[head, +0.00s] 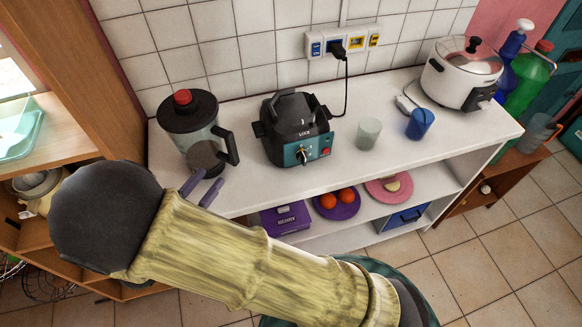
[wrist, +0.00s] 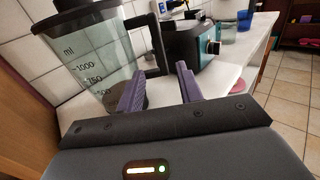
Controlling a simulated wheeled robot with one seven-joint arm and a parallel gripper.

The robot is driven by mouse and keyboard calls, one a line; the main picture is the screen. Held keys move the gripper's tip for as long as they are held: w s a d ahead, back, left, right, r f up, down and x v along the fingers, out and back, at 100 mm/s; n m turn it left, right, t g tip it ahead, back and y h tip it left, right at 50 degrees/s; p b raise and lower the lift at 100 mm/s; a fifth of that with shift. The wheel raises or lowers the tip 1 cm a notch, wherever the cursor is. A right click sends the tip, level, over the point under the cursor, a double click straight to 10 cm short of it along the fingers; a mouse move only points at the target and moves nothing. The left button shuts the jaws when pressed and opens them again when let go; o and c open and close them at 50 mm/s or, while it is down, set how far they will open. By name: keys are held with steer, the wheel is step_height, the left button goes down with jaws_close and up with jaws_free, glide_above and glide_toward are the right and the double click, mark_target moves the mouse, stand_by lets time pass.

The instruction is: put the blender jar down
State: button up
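The blender jar (head: 202,138) has a clear body with markings, a black lid with a red knob and a black handle. It appears to stand upright on the left end of the white counter (head: 248,191), against the tiled wall. In the wrist view the jar (wrist: 92,55) fills the upper left, with its handle just beyond my fingers. My gripper (head: 202,188) is in front of the jar, its two purple fingers apart with nothing between them. The gripper also shows in the wrist view (wrist: 160,88).
A pale cup (head: 369,133) and a blue cup (head: 419,124) stand right of the base. A white cooker (head: 460,75) is at the far right. A wooden shelf unit (head: 90,60) rises at the left. Plates and a purple box (head: 285,219) sit on the lower shelf.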

steer(key=d+m+g+y, duration=0.9)
steer(key=d+m+g, duration=0.3)
steer(key=d+m, duration=1.7)
steer(key=shift+d+m+g, duration=0.3)
steer(key=shift+d+g, duration=0.1)
steer(key=shift+d, duration=0.6)
steer(key=shift+r, duration=0.15)
steer(key=w+p+v, duration=0.1)
steer(key=p+v, duration=0.6)
steer(key=shift+w+r, duration=0.25)
